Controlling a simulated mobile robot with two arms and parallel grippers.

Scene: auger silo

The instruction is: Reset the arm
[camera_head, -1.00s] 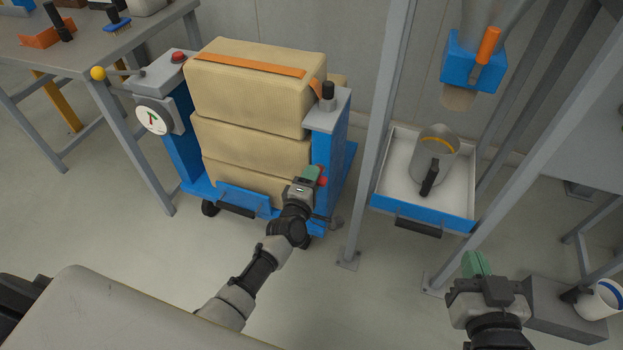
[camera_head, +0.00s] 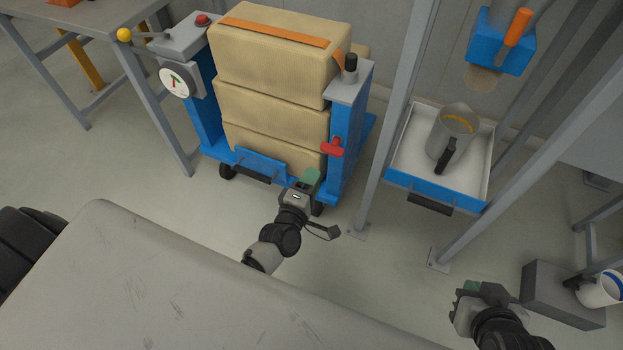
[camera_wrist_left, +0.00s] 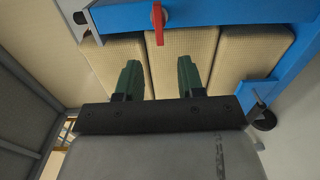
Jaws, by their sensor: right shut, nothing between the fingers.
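My left gripper (camera_head: 311,178) is in front of the blue cart, below the red handle (camera_head: 332,147) and apart from it. In the left wrist view its two green fingers (camera_wrist_left: 160,80) stand apart with nothing between them, so it is open. The red handle also shows in the left wrist view (camera_wrist_left: 158,22), beyond the fingers. My right gripper (camera_head: 480,288) is low at the right, near a grey box; its fingers are partly hidden by its own body and hold nothing visible.
The blue cart (camera_head: 208,115) carries stacked tan bales (camera_head: 270,110). A white tray (camera_head: 408,155) with a metal jug (camera_head: 455,130) stands in the frame at right, below a blue chute (camera_head: 500,40). A grey box (camera_head: 560,295) and white mug (camera_head: 603,289) are at lower right.

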